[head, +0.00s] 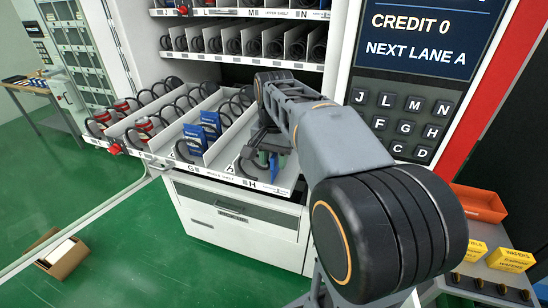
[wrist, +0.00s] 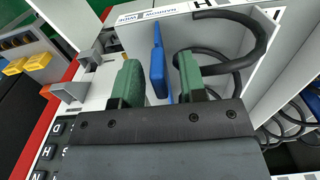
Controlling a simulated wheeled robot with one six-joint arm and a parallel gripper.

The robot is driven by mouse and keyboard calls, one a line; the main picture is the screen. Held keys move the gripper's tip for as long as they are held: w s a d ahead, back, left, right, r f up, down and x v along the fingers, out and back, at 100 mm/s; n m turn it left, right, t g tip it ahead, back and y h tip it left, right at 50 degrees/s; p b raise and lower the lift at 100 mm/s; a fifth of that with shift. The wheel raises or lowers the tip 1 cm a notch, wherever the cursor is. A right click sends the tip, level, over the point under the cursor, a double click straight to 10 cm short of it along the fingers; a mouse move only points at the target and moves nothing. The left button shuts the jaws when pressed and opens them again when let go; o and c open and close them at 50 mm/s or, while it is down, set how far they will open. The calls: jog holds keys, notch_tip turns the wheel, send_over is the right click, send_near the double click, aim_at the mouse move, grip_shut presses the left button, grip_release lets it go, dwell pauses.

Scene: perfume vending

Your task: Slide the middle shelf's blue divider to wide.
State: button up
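The middle shelf (head: 222,168) is pulled out of the machine. Its blue divider (head: 275,167) stands upright in the lane marked H, near the right side, partly hidden by my gripper. In the wrist view the blue divider (wrist: 157,62) lies between the two green fingertips of my gripper (wrist: 160,82), with a visible gap on each side. My gripper is open, pointing down into the lane. An upside-down NARROW and WIDE label (wrist: 140,14) is on the shelf's front edge; the divider's end is close to the NARROW word.
A black spiral coil (wrist: 238,50) fills the lane beside the divider. Blue packs (head: 203,138) and red-and-white cans (head: 143,126) stand in neighbouring lanes. The upper shelf (head: 240,59) is above, the keypad panel (head: 405,120) to the right. The floor ahead of the shelf is mostly clear.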

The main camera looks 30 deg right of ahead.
jog(key=shift+c, duration=0.2)
grip_shut()
